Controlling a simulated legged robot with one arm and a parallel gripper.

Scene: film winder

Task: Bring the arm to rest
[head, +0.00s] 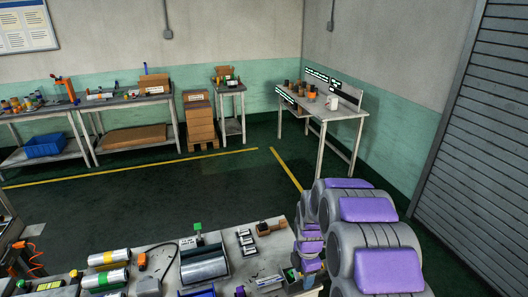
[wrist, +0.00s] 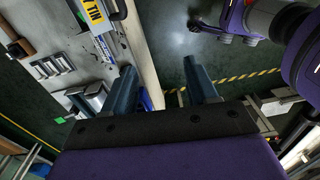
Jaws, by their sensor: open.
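My gripper (wrist: 159,68) shows in the wrist view with its two dark blue-grey fingers spread apart and nothing between them. The fingers lie over the edge of a grey workbench (wrist: 145,45), with dark floor below the right finger. In the head view, purple and grey parts of my arm (head: 385,235) fill the lower right. They stand beside the right end of the near workbench (head: 150,238).
Far tables stand along the walls, with a blue bin (head: 44,146) and stacked cardboard boxes (head: 199,122). The green floor (head: 170,190) between is clear.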

